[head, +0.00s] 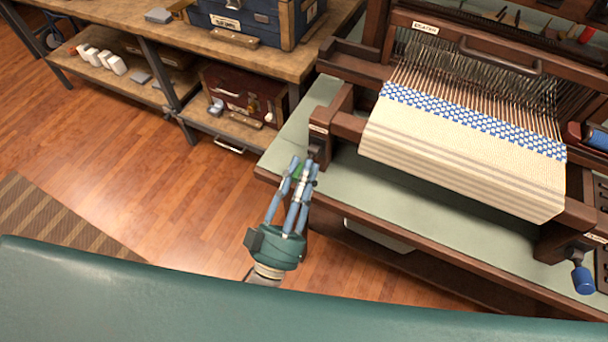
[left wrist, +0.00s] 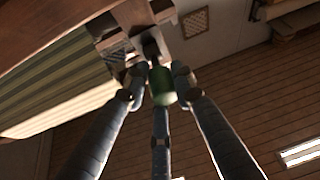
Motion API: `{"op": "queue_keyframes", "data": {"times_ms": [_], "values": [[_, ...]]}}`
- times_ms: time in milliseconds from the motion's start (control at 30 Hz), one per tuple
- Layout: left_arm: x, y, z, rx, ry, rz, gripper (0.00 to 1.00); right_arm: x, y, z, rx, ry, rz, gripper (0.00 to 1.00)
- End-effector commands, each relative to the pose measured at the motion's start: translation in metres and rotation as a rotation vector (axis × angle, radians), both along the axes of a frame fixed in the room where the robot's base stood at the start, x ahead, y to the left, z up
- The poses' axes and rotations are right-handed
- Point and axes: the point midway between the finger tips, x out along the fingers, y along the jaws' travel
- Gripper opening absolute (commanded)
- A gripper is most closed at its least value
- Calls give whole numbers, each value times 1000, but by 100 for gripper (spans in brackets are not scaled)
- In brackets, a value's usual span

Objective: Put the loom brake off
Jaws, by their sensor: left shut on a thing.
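The loom (head: 350,130) stands on a pale green tabletop at the right in the head view, with blue-and-white cloth (head: 470,120) on it. The brake lever, with a green handle (head: 297,172), is at the loom's front left corner. My left gripper (head: 301,170) is shut around this green handle. In the left wrist view the green handle (left wrist: 162,86) sits between the fingers, below a dark metal fitting (left wrist: 151,50) on the wooden frame. The fingers partly hide the handle in the head view. My right gripper is not in view.
A blue-handled crank (head: 582,278) is at the loom's front right. A wooden workbench (head: 240,55) with a blue chest (head: 250,18) stands at the back left, a red box (head: 240,95) on its lower shelf.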

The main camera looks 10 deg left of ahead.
Motion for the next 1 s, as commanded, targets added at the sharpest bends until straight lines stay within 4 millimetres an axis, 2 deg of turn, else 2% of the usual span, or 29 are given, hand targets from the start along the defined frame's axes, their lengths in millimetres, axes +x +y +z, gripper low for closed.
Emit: {"op": "queue_keyframes", "data": {"times_ms": [33,167,200,267,533,667,767,1000], "values": [[1,4,7,-6,-14,7,0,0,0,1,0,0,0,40],[1,4,7,-7,-14,8,0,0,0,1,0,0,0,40],[1,4,7,-7,-14,8,31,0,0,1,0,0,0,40],[1,4,6,-7,-12,7,42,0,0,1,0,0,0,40],[0,2,3,-3,-5,4,42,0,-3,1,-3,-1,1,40],[-7,3,-2,-2,-2,2,42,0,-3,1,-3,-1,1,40],[-20,6,-10,-2,0,2,42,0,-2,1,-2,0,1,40],[-64,18,-34,-3,-2,4,42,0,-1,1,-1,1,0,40]]}}
